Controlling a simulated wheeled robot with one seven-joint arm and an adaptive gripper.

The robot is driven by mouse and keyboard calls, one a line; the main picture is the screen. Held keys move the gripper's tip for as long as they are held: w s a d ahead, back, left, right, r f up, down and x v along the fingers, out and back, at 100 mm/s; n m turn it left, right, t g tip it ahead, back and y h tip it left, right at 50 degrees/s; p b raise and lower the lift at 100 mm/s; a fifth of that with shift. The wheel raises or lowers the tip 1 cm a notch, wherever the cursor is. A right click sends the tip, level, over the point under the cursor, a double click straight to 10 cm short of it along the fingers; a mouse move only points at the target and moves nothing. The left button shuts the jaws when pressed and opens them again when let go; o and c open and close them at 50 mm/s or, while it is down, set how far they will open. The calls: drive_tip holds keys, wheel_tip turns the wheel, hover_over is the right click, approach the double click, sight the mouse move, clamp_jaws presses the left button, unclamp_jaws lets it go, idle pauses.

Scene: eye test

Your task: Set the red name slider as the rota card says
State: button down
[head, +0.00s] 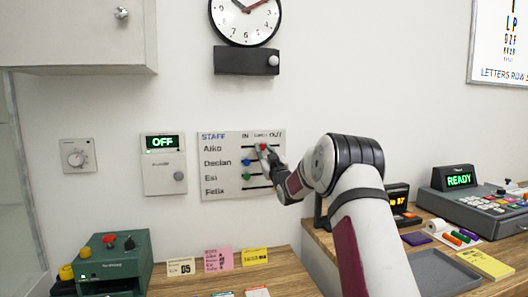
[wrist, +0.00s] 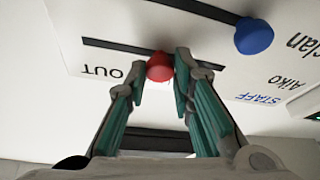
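The red name slider (head: 263,146) sits in the Aiko row of the white staff board (head: 222,195), about mid-slot under the small middle label, between IN and OUT. In the wrist view, upside down, the red slider (wrist: 160,67) is between the fingertips of my gripper (wrist: 160,78), with a thin gap beside the left finger. My gripper (head: 272,160) looks open around it; firm contact cannot be told. A pink card (head: 218,260) with several lines stands on the counter, between a white card (head: 180,267) and a yellow card (head: 254,256); its writing is too small to read.
A blue slider (wrist: 253,35) is in the Declan row, close to the Aiko slot. A green slider (head: 248,177) is lower on the board. An OFF panel (head: 163,165) is left of the board.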

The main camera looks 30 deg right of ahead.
drive_tip(key=shift+w+a+b, duration=0.3)
drive_tip(key=shift+a+b, duration=0.25)
drive_tip(key=shift+a, duration=0.5)
drive_tip(key=shift+w+a+b, duration=0.3)
drive_tip(key=shift+a+b, duration=0.25)
drive_tip(key=shift+a, duration=0.45)
drive_tip(key=shift+w+a+b, duration=0.3)
drive_tip(key=shift+a+b, duration=0.25)
drive_tip(key=shift+a, duration=0.5)
drive_tip(key=c, duration=1.4)
unclamp_jaws()
drive_tip(key=shift+a, duration=0.1)
drive_tip(key=shift+s+f, duration=0.15)
drive_tip(key=shift+s, duration=0.1)
drive_tip(key=v, duration=1.1)
drive_tip(key=shift+s, duration=0.2)
drive_tip(key=shift+a, duration=0.15)
